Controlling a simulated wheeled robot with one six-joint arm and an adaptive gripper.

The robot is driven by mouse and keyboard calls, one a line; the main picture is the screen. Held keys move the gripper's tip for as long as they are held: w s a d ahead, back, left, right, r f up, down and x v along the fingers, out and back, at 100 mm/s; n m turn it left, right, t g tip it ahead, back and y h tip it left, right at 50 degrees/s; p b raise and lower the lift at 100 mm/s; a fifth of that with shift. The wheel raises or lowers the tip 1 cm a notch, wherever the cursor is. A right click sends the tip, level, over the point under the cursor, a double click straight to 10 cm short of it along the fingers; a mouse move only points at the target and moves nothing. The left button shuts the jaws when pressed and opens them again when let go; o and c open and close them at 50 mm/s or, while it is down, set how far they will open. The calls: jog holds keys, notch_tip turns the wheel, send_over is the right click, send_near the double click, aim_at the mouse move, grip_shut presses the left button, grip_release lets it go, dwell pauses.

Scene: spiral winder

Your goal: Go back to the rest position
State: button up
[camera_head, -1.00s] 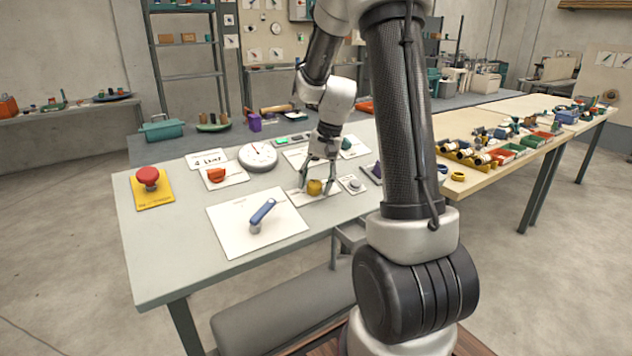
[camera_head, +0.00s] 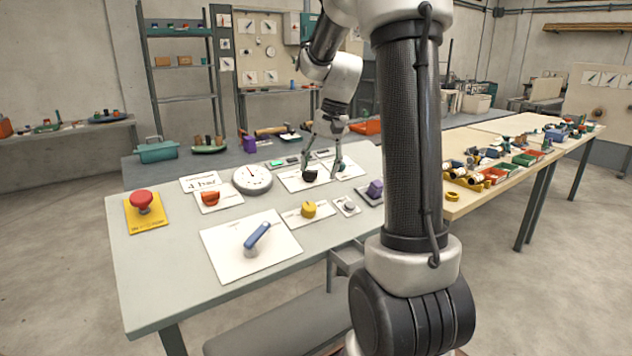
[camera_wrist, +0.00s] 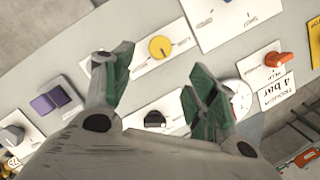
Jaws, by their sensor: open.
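My gripper (camera_head: 322,160) is open and empty above the grey table (camera_head: 160,290), over the back part near a black knob (camera_head: 310,175) on a white plate. In the wrist view my gripper's two green-padded fingers (camera_wrist: 158,95) stand apart, with the yellow knob (camera_wrist: 160,47) beyond them. In the head view the yellow knob (camera_head: 308,209) sits on its white plate in front of my gripper, clear of the fingers. A blue lever (camera_head: 257,236) on a large white plate is nearer the front.
A red mushroom button (camera_head: 142,199), an orange knob (camera_head: 210,197), a round gauge (camera_head: 252,179) and a purple block (camera_head: 375,188) stand on the table. A teal box (camera_head: 157,150) is behind. A wooden bench (camera_head: 478,200) with bins stands to the right.

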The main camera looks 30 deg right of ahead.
jog(key=shift+d+r, duration=0.1)
jog(key=shift+r, duration=0.25)
dwell(0.3)
jog(key=s+a+r+n+t+h, duration=0.1)
jog(key=s+a+n, duration=0.3)
jog(key=s, duration=0.7)
jog(key=s+a+r+n+t+h, duration=0.1)
jog(key=s+a+n, duration=0.3)
jog(key=s, duration=0.7)
jog(key=shift+s+r+t, duration=0.35)
jog(key=shift+r+t, duration=0.15)
jog(key=shift+t, duration=0.2)
dwell(1.0)
